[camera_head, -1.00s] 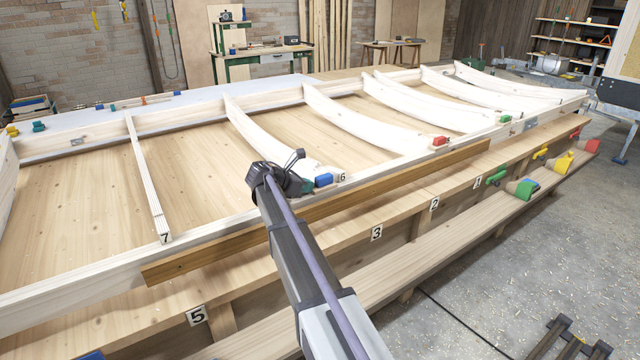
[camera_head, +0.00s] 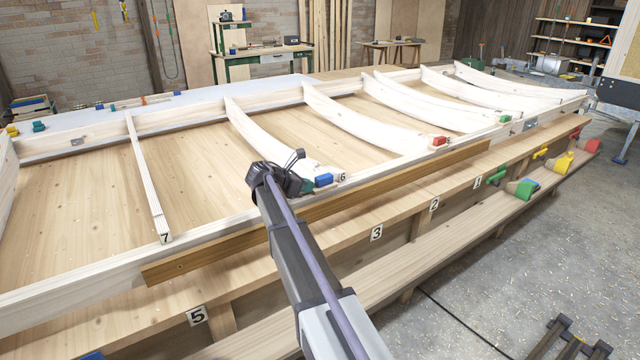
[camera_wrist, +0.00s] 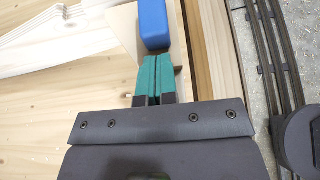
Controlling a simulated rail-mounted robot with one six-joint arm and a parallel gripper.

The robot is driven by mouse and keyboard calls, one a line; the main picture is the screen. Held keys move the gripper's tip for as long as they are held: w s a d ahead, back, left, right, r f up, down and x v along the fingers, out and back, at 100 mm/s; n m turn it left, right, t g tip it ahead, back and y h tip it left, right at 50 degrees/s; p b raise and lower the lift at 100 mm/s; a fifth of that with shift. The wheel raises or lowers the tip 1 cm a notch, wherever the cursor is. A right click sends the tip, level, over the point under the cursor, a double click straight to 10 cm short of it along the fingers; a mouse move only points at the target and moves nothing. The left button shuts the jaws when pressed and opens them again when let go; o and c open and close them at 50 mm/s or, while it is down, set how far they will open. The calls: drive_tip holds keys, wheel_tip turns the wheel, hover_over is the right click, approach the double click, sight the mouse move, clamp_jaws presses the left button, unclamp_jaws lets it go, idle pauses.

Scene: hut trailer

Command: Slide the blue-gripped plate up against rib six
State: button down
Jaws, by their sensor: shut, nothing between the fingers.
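The blue grip (camera_head: 323,180) of the plate stands at the front end of rib six (camera_head: 265,135), beside the number 6 label. In the wrist view the blue grip (camera_wrist: 153,24) is at top centre, with part of a pale wooden plate (camera_wrist: 126,30) showing to its left. The end of a pale rib (camera_wrist: 50,32) lies farther left. I cannot tell whether plate and rib touch. My gripper (camera_head: 308,186) is at the near side of the blue grip. Its teal fingers (camera_wrist: 154,60) are shut together and empty, with their tips close to the grip; contact is unclear.
A brown wooden strip (camera_head: 400,182) runs along the front of the frame, below my gripper. Rib seven (camera_head: 148,180) stands to the left, with open panel between. Red (camera_head: 438,141) and green (camera_head: 505,118) grips sit at ribs to the right.

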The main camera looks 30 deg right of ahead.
drive_tip(key=shift+d, duration=0.2)
drive_tip(key=shift+d, duration=0.65)
drive_tip(key=shift+a, duration=1.05)
drive_tip(key=shift+r, duration=0.1)
drive_tip(key=a+r+p, duration=0.2)
drive_tip(key=r+p, duration=0.1)
drive_tip(key=a+r+p, duration=0.1)
drive_tip(key=r+p, duration=0.1)
drive_tip(key=shift+s, duration=0.1)
drive_tip(key=shift+f, duration=0.1)
